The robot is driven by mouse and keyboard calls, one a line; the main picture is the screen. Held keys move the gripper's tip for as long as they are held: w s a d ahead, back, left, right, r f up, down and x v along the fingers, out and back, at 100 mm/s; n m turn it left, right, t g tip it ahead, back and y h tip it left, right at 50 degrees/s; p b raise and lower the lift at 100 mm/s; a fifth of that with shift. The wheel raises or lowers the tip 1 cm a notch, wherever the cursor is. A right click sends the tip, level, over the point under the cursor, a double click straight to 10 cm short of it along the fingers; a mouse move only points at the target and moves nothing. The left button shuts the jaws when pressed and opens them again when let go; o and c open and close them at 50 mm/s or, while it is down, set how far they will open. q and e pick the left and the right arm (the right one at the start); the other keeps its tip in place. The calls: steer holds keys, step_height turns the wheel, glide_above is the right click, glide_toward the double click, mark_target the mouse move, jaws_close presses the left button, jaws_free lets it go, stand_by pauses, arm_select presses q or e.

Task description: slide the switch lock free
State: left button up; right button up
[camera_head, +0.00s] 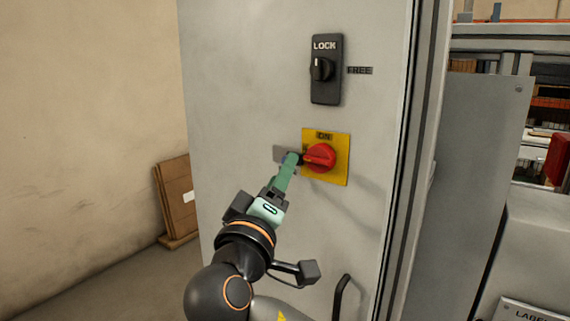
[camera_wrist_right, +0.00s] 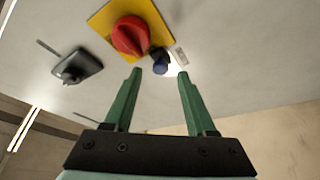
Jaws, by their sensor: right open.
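A black plate marked LOCK (camera_head: 325,90) with a knob is on the grey cabinet door, and a FREE label (camera_head: 360,70) is to its right. Below is a red rotary switch (camera_head: 320,157) on a yellow plate (camera_head: 338,172) marked ON. In the right wrist view a small blue knob (camera_wrist_right: 160,66) sits beside the red switch (camera_wrist_right: 128,38); in the head view it is mostly hidden by my right gripper. My right gripper (camera_head: 291,158) is open, its green fingers (camera_wrist_right: 159,74) pointing at the door with the blue knob just beyond and between the tips. I cannot tell whether they touch it.
The cabinet door (camera_head: 230,110) is flat, with a black handle (camera_head: 341,295) low down, right of my arm. Brown cardboard panels (camera_head: 177,200) lean against the beige wall at left. Shelving (camera_head: 545,105) and a grey panel (camera_head: 478,130) stand at right.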

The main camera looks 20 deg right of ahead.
steer(key=shift+x, duration=1.55)
jaws_close()
